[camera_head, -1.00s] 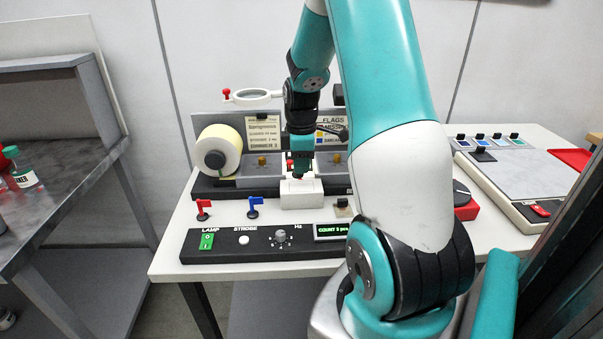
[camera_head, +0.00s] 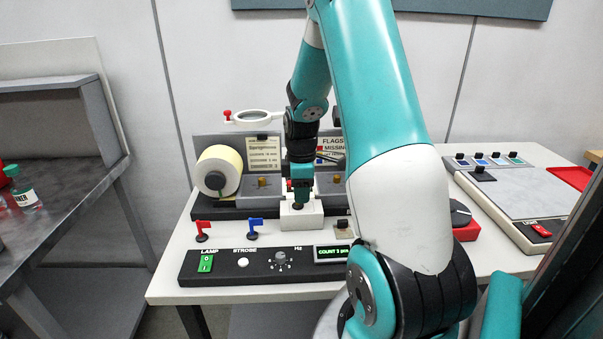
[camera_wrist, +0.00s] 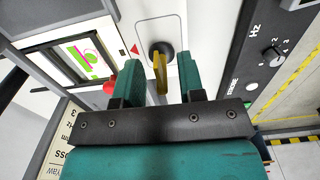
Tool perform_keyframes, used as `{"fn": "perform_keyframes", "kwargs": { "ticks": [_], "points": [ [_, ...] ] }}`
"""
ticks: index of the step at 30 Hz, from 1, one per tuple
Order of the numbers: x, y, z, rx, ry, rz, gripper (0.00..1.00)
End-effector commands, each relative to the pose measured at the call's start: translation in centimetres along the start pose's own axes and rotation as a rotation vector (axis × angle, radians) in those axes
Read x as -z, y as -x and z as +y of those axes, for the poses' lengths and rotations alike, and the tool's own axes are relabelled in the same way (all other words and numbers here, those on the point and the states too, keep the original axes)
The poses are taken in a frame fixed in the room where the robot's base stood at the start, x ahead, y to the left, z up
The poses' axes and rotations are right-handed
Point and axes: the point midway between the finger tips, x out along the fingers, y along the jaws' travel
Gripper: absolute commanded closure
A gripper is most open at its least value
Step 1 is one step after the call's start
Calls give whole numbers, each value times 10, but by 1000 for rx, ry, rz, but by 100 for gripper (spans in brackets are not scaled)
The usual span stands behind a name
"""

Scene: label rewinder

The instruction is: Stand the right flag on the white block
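The white block (camera_head: 301,217) stands on the white table in front of the machine. A yellow flag (camera_wrist: 160,74), seen nearly edge-on in the wrist view, is upright with its round black base (camera_wrist: 161,48) on the block's white top. The dark base also shows on the block in the head view (camera_head: 298,206). My gripper (camera_wrist: 159,80) has its two teal fingers on either side of the yellow flag, with a visible gap on both sides. In the head view my gripper (camera_head: 300,190) points down over the block. A red flag (camera_head: 202,229) and a blue flag (camera_head: 254,227) stand to its left.
A black control panel (camera_head: 225,265) with a green switch, knob and display runs along the front. A label roll (camera_head: 217,172) and a magnifier ring (camera_head: 256,117) are at back left. A flags sign (camera_head: 333,147) is behind, partly hidden by my arm.

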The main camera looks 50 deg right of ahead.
Motion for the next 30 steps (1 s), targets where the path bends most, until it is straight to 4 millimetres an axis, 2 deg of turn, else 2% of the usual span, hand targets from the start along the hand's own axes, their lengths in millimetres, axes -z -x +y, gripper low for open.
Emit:
{"fn": "perform_keyframes", "kwargs": {
  "ticks": [6, 12, 16, 21, 23, 26, 29, 30],
  "points": [
    [0, 48, 1, -8, 0, 2, 64],
    [0, 86, 1, -4, 0, 1, 64],
    [0, 100, 0, -3, 0, 1, 64],
    [0, 106, 0, -1, 0, 1, 64],
    [6, 107, -4, -3, 3, 5, 64],
    [39, 115, -29, -8, 7, 33, 64],
    [93, 128, -87, -1, 5, 92, 64],
    [114, 133, -119, 12, 2, 120, 64]
  ]
}}
